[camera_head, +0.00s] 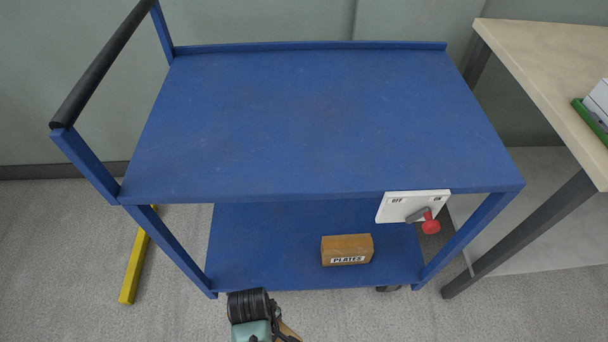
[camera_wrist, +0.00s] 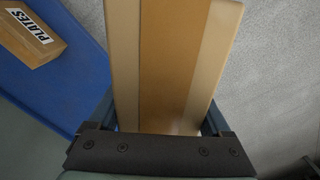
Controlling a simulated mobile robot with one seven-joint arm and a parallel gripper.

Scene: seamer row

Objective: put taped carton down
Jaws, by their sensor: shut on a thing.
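The taped carton (camera_wrist: 172,60) is a tan box with a darker brown band of tape along its middle. It fills the centre of the wrist view, between the fingers of my gripper (camera_wrist: 168,125), which is shut on it. In the head view my gripper is at the bottom edge, in front of the blue cart (camera_head: 310,110), and only a small tan piece of the carton (camera_head: 288,332) shows beside my wrist. Most of the carton is hidden or out of frame there. In the wrist view the carton is over the grey floor, beside the blue shelf's edge.
The cart's top is bare. A brown box labelled PLATES (camera_head: 346,248) sits on its lower shelf (camera_head: 260,250). An OFF/ON switch plate (camera_head: 400,205) with a red-knobbed lever hangs at the cart's front right. A beige table (camera_head: 550,60) stands right; a yellow floor bar (camera_head: 134,268) lies left.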

